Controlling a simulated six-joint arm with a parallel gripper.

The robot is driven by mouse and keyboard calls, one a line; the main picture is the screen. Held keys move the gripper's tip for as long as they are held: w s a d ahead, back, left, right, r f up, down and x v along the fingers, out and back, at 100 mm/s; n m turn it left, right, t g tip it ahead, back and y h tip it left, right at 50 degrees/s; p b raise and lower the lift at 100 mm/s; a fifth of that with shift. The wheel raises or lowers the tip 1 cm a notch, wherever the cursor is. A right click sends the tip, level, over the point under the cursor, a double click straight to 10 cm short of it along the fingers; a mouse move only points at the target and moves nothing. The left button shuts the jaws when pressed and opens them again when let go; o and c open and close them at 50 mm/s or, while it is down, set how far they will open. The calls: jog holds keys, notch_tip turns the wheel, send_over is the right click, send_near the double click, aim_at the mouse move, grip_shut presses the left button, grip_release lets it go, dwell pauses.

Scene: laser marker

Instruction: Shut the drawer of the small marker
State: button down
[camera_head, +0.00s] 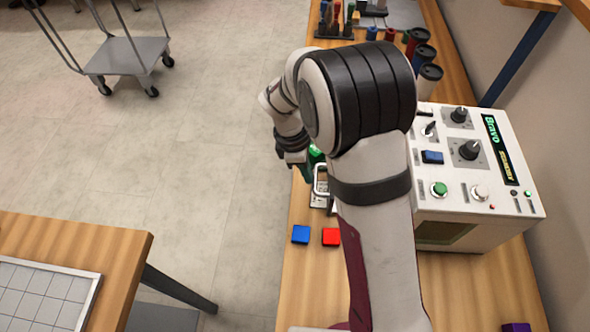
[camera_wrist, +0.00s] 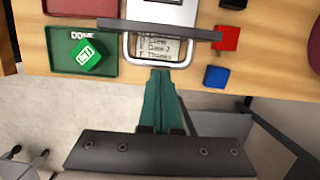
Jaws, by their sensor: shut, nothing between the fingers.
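The white marker machine (camera_head: 478,205), labelled "Bravo", stands on the wooden bench, its left side partly hidden by my arm. In the wrist view a silver U-shaped handle (camera_wrist: 131,48) sticks out towards my gripper, with a dark bar across it and a printed label under it. The handle also shows beside my arm in the head view (camera_head: 320,190). How far the drawer stands out is hidden. My gripper (camera_wrist: 160,74) is shut and empty, its teal fingers together at the handle's near edge. I cannot tell whether they touch it.
A green block (camera_wrist: 97,57) sits on a green tray (camera_wrist: 60,62) marked "DONE", left of the handle. A red block (camera_wrist: 226,37) and a blue block (camera_wrist: 217,76) lie to its right. The bench edge is close; open floor lies beyond it.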

jog(key=d, duration=1.3)
jog(key=shift+d, duration=0.15)
jog(key=a, duration=0.3)
jog(key=shift+a+r, duration=0.25)
jog(key=shift+r, duration=0.1)
jog(key=a+v, duration=0.1)
jog(key=v, duration=1)
jog(key=s+r+m+y, duration=0.1)
jog(key=s+m+y, duration=0.1)
jog(key=s+m, duration=1)
jog(key=s+d+r+m+y, duration=0.1)
jog(key=s+r+m+y, duration=0.1)
jog(key=s+m, duration=0.9)
jog(key=shift+s+d+m, duration=0.2)
jog(key=shift+s+m, duration=0.2)
jog(key=shift+s, duration=0.45)
